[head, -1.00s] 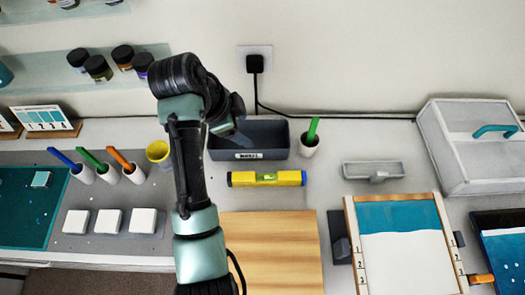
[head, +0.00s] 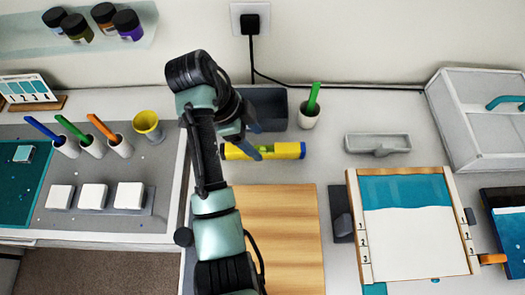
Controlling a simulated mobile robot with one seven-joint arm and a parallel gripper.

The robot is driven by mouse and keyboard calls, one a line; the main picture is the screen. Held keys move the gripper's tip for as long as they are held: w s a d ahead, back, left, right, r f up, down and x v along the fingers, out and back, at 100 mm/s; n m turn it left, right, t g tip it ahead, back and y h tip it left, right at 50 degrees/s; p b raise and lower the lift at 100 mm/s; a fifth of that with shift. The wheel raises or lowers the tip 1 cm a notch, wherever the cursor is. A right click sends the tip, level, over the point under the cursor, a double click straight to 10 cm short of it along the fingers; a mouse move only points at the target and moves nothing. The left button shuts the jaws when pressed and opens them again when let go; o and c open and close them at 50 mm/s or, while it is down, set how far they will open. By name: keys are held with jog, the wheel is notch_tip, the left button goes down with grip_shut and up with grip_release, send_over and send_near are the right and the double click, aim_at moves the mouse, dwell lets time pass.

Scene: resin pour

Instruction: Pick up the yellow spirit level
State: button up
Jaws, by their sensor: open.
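The yellow spirit level (head: 288,151) lies flat on the grey bench, left to right, just behind the wooden board. It has black end parts, and its middle is partly covered by my gripper. My gripper (head: 257,141) is open and empty, with its dark fingers pointing down above the left half of the level. One finger overlaps the level in the picture; I cannot tell whether it touches.
A dark grey bin (head: 268,108) stands behind the level. The wooden board (head: 275,230) lies in front. A grey tray (head: 378,143) sits to the right, with clear bench between.

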aim_at(262, 147)
jog(key=x, duration=0.5)
jog(key=shift+r, duration=0.1)
grip_shut()
